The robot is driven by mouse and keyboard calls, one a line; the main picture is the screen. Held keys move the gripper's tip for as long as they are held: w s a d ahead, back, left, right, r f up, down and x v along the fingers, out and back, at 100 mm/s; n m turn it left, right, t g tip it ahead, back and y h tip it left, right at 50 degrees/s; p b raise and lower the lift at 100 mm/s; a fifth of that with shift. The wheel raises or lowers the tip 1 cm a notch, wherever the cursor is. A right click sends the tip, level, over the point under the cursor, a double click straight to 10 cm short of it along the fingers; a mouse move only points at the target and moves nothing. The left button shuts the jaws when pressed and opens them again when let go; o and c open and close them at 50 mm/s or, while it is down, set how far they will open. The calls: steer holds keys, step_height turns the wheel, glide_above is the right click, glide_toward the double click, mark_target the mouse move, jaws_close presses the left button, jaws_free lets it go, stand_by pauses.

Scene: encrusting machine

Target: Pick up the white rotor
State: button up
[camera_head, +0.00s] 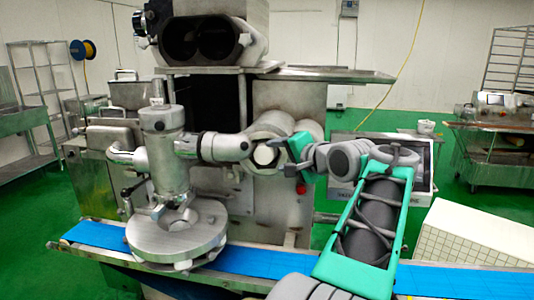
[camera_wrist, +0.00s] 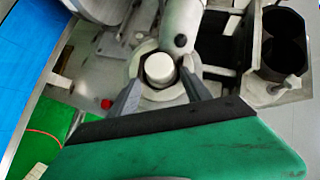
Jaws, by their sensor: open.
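The white rotor (camera_head: 264,156) is a round white knob seated in the mouth of a metal cylinder housing on the machine's front. In the wrist view the white rotor (camera_wrist: 160,67) shows as a white disc inside a grey ring. My gripper (camera_head: 290,160) is close to the rotor, just to its right in the head view. In the wrist view my gripper (camera_wrist: 162,88) is open, with one dark finger on each side of the rotor. I cannot tell whether the fingers touch the rotor or the ring.
A metal pipe arm (camera_head: 222,147) stands close left of the rotor. The steel machine body (camera_head: 290,95) rises behind. A blue conveyor belt (camera_head: 98,235) runs below, with a round metal disc unit (camera_head: 178,240) over it. A white crate (camera_head: 465,245) stands at the right.

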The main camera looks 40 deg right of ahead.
mark_target(267, 154)
steer(key=x, duration=0.7)
steer(key=shift+w+d+f+p, duration=0.1)
steer(key=shift+w+d+p, duration=0.05)
steer(key=shift+p, duration=0.25)
jaws_close()
